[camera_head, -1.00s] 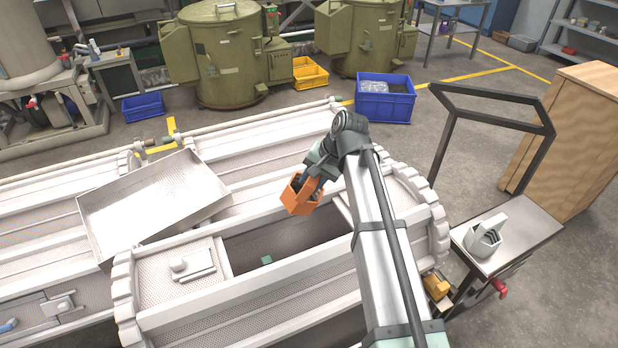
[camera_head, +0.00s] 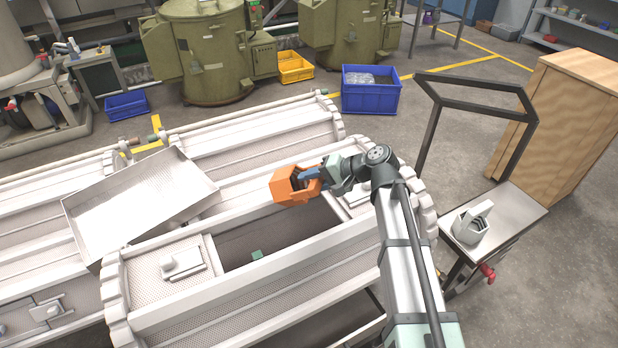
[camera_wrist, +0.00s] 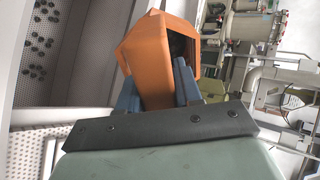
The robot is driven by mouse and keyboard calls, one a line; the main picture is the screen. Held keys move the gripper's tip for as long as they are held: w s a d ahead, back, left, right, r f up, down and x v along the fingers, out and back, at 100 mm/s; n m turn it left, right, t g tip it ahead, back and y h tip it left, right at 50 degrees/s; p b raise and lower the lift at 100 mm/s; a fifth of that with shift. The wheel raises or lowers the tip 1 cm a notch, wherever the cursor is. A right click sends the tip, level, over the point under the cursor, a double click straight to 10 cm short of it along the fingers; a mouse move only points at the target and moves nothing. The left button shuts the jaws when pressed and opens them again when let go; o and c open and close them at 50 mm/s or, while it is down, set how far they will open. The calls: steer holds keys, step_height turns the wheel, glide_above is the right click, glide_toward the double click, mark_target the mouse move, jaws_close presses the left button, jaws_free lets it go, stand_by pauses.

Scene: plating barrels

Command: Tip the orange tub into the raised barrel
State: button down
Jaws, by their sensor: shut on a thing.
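The orange tub (camera_head: 290,187) is held by my gripper (camera_head: 308,175) over the far edge of the opening in the near white barrel (camera_head: 240,312). My blue fingers are shut on the tub's side in the wrist view, where the orange tub (camera_wrist: 150,58) fills the upper middle. The tub lies tilted with its dark open mouth partly showing. Its contents cannot be made out.
A bare metal tray (camera_head: 140,205) lies tilted across the barrels at left. A white tub (camera_head: 470,226) stands on the steel side table (camera_head: 505,225) at right, beside a black frame (camera_head: 430,120). A blue crate (camera_head: 370,98) is on the floor behind.

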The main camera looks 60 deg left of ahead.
steer(key=shift+w+d+f+g+y, duration=0.3)
steer(key=shift+d+f+g+y, duration=0.1)
steer(key=shift+g+y, duration=0.1)
steer(key=f+g+y, duration=0.1)
steer(key=w+d+f+g+y, duration=0.1)
steer(key=g+y, duration=0.1)
steer(key=w+f+g+y, duration=0.1)
steer(key=shift+d+f, duration=0.35)
steer(key=shift+d, duration=0.05)
stand_by(0.4)
